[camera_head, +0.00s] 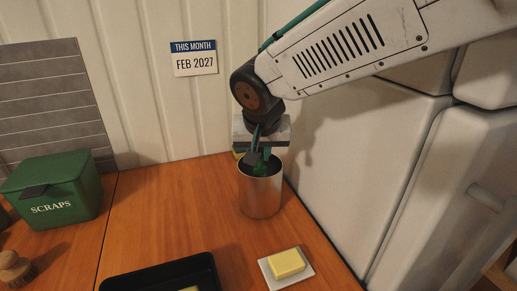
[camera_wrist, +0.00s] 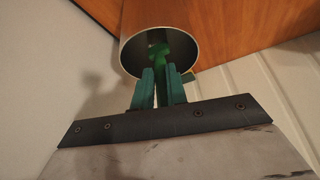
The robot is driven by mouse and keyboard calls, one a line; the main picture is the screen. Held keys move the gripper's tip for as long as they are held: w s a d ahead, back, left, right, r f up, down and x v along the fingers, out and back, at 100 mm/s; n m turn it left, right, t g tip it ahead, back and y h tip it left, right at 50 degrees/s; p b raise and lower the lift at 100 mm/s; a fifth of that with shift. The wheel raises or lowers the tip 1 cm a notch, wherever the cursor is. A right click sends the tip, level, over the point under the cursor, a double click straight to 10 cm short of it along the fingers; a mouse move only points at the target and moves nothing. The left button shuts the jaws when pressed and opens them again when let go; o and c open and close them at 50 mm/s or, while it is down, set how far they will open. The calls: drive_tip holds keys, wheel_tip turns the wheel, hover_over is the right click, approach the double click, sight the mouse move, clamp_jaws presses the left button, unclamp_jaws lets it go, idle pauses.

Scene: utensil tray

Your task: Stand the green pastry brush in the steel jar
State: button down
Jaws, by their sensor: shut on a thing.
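The steel jar (camera_head: 261,194) stands upright on the wooden counter, against the back right. Its open mouth also shows in the wrist view (camera_wrist: 196,42). My gripper (camera_head: 262,155) points down right above the jar's mouth, and its teal fingers (camera_wrist: 160,86) show in the wrist view. They are shut on the green pastry brush (camera_wrist: 158,54), whose visible green part reaches into the mouth of the jar. In the head view the green brush (camera_head: 261,168) shows at the jar's rim. Its lower part is hidden inside the jar.
A butter block (camera_head: 287,262) on a white dish lies in front of the jar. A black tray (camera_head: 127,284) is at the front edge of view. A green scraps bin (camera_head: 52,190) stands at the left. A pale fridge-like cabinet (camera_head: 385,165) rises close on the right.

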drive_tip(key=c, duration=1.3)
unclamp_jaws()
drive_tip(key=v, duration=0.7)
drive_tip(key=shift+s+r, duration=0.2)
drive_tip(key=shift+r, duration=0.15)
